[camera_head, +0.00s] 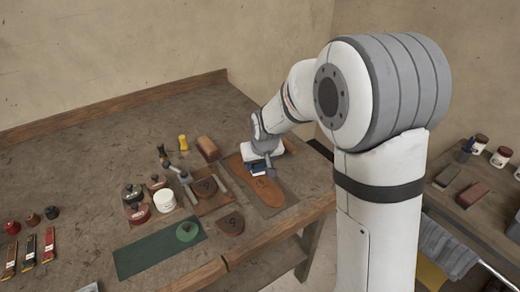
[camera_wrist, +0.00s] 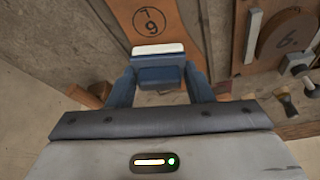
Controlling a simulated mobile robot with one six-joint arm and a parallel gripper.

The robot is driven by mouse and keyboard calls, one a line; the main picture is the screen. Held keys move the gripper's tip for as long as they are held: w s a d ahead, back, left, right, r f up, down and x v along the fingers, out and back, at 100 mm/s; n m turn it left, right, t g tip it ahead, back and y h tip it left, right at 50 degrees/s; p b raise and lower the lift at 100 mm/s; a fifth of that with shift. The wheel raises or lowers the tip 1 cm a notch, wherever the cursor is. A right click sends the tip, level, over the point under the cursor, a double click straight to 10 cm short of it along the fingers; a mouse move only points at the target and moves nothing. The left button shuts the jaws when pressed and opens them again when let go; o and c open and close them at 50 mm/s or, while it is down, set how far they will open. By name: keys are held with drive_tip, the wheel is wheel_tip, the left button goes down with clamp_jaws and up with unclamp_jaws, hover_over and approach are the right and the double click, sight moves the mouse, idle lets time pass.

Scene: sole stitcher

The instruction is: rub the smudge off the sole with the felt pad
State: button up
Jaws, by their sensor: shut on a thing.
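The tan leather sole (camera_head: 266,201) lies on a dark mat (camera_head: 287,193) near the table's right front edge. In the wrist view the sole (camera_wrist: 176,30) shows at the top, with a circled stamp. My gripper (camera_wrist: 159,78) is shut on the felt pad (camera_wrist: 158,50), a blue block with a white felt strip. In the head view my gripper (camera_head: 262,164) is over the sole's far part and the arm partly hides it. I cannot tell whether the pad touches the sole. No smudge can be made out; the pad and gripper cover part of the sole.
Left of the sole are a brown board (camera_head: 214,205) with a round piece, a loose brown piece (camera_head: 230,224) and a white jar (camera_head: 164,200). A green mat (camera_head: 150,257) lies in front. A brown block (camera_head: 207,148) stands behind. A side shelf (camera_head: 447,204) is at right.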

drive_tip(key=shift+r+p, duration=0.95)
drive_tip(key=shift+r, duration=1.05)
